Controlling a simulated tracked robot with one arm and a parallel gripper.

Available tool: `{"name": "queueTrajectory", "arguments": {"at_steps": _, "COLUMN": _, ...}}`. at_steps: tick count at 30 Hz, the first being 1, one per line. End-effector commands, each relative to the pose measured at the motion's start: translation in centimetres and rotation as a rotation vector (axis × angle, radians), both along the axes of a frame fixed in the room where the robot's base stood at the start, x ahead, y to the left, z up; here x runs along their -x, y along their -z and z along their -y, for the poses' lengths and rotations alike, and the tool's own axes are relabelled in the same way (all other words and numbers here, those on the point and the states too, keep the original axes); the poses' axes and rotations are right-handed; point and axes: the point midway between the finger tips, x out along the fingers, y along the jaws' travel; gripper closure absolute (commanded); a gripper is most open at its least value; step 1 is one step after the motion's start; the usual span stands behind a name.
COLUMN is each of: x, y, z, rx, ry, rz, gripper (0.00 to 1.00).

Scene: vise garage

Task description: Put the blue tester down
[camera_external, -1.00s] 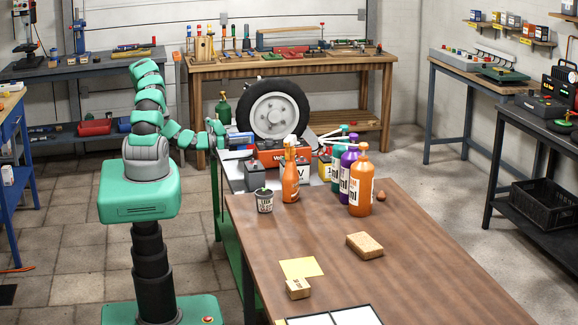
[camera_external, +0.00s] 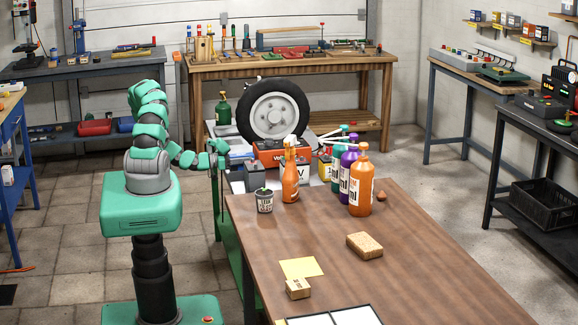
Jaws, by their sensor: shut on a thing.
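My gripper (camera_external: 223,148) is over the left edge of the grey-topped bench (camera_external: 222,131), behind the brown table. The gripper is small in this view and its fingers are hard to make out. It is shut on the blue tester (camera_external: 241,156), a small bluish shape just to its right and slightly below it. I cannot tell whether the tester touches the bench top.
A black-and-red box (camera_external: 280,154) and a wheel (camera_external: 273,111) stand to the gripper's right. A green bottle (camera_external: 223,109) stands behind it.

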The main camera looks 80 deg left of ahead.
Motion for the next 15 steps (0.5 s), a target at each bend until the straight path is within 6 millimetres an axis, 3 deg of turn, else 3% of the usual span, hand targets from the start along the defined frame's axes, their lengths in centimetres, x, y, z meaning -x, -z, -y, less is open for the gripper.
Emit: {"name": "queueTrajectory", "arguments": {"at_steps": 15, "x": 0.01, "y": 1.07, "z": -0.02, "rx": -0.002, "ry": 0.000, "rz": 0.001, "gripper": 0.93}}
